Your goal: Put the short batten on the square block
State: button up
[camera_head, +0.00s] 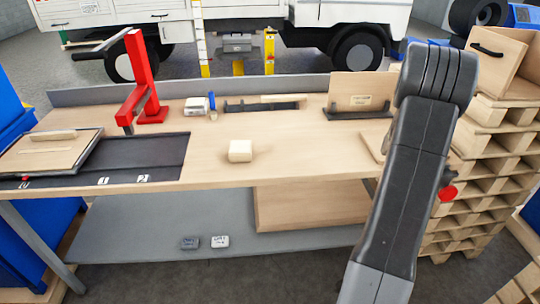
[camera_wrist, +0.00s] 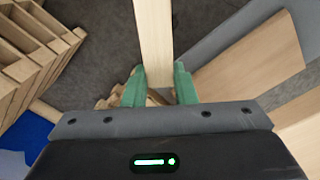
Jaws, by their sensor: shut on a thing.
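A pale, squarish block (camera_head: 240,151) sits on the bench top near the middle, with nothing on it. My gripper (camera_wrist: 159,80) shows in the wrist view, its green fingers shut on a pale wooden batten (camera_wrist: 155,40). The batten sticks out between the fingers to the top edge of that view, so its far end is out of sight and its length cannot be told. In the head view my arm hides the gripper and the held batten at the right.
The bench (camera_head: 215,170) is clear around the block. A red post (camera_head: 142,75) stands at the back left. A black rack (camera_head: 262,106) with a wooden strip lies at the back. A board (camera_head: 45,152) lies at the left. Stacked pallets (camera_head: 480,170) stand right of my arm.

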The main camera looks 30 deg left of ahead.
aim_at(241, 146)
jog(key=k+u, duration=0.2)
jog(key=u, duration=0.2)
jog(key=k+u, duration=0.15)
jog(key=u, duration=1.9)
jog(key=l+u, duration=0.15)
jog(key=l, duration=0.3)
jog(key=k+l+u, duration=0.15)
jog(key=l, duration=0.3)
jog(key=l+u, duration=0.1)
jog(key=l, duration=0.4)
jog(key=k+l+u, duration=0.15)
jog(key=l, duration=0.3)
